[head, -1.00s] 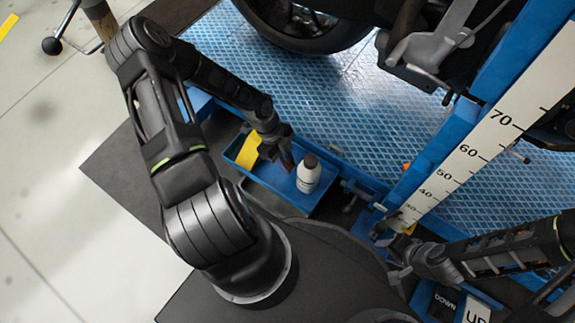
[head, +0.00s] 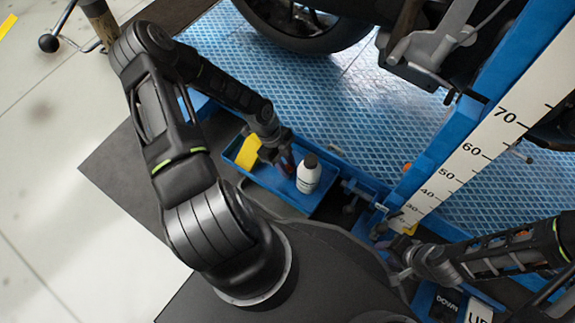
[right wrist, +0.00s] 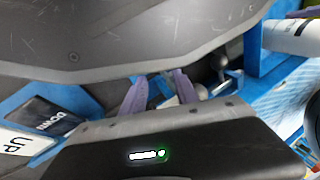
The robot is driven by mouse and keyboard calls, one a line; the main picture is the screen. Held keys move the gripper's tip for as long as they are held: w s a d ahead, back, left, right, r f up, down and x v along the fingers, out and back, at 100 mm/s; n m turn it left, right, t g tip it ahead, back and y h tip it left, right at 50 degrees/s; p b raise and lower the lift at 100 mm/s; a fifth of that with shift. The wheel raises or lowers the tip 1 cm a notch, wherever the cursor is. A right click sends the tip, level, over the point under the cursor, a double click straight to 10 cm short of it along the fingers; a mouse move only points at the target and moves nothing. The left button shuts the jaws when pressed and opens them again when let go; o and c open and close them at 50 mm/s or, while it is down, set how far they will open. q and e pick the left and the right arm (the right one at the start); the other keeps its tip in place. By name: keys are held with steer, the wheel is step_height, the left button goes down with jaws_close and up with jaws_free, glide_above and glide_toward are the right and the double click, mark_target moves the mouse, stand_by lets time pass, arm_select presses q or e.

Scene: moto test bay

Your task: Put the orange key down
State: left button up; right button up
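I cannot make out a clear orange key in either view. A small orange spot (head: 407,168) shows beside the blue lift post in the head view, but I cannot tell what it is. My left gripper (head: 287,165) is low over the blue tray (head: 262,180), between a yellow piece and the bottle. A small dark reddish patch shows at its fingers; I cannot tell whether it is a held thing. My right gripper (head: 400,262) is near the foot of the post. In the right wrist view its purple fingers (right wrist: 160,85) stand apart, with nothing clearly held.
A white bottle (head: 308,175) with a dark cap stands in the tray, close to my left gripper. The yellow piece (head: 248,151) leans at the tray's left. The lift post with a white scale (head: 470,152) rises at right. UP and DOWN panels (right wrist: 25,140) lie near my right gripper.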

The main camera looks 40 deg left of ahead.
arm_select(q)
steer(key=shift+o, duration=1.1)
steer(key=shift+r, duration=0.1)
steer(key=shift+r, duration=0.25)
steer(key=p+v, duration=0.5)
steer(key=v, duration=0.7)
steer(key=shift+r+p, duration=0.3)
steer(key=shift+p, duration=0.05)
